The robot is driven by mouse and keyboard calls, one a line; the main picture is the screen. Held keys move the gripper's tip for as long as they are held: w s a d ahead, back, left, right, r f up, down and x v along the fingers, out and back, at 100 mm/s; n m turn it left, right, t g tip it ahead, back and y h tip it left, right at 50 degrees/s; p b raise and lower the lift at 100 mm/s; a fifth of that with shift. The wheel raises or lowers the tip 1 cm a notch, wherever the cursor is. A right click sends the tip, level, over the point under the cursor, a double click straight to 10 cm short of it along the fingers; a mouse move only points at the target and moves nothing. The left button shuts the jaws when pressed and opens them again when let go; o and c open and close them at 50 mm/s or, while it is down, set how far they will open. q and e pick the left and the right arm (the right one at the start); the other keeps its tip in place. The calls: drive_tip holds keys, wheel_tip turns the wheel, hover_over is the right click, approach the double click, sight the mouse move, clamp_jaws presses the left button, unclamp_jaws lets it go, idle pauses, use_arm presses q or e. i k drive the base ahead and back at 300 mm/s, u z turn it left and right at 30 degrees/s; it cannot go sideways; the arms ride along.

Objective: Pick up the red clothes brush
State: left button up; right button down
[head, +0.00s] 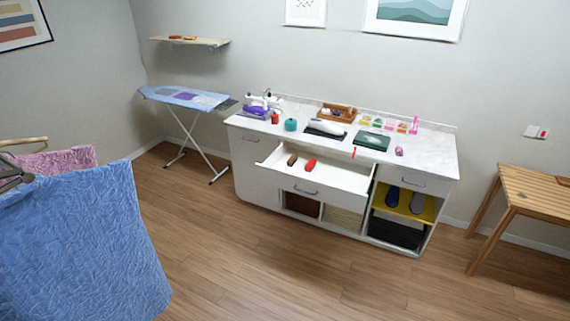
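A red brush-like object (310,165), which looks like the red clothes brush, lies inside the open top drawer (300,190) of the white cabinet. A brown object (292,160) of similar shape lies to its left in the same drawer. Both are small in the view, so bristles cannot be made out. Neither of my grippers shows in the head view.
The white cabinet's worktop (435,150) holds a sewing machine (257,106) and several small items. An ironing board (185,97) stands left of it. A blue towel (80,245) hangs close at the left. A wooden table (535,188) stands right. The middle floor is clear.

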sight(308, 167)
drive_tip(key=u, duration=0.4)
drive_tip(key=i, duration=1.45)
drive_tip(key=z, duration=0.5)
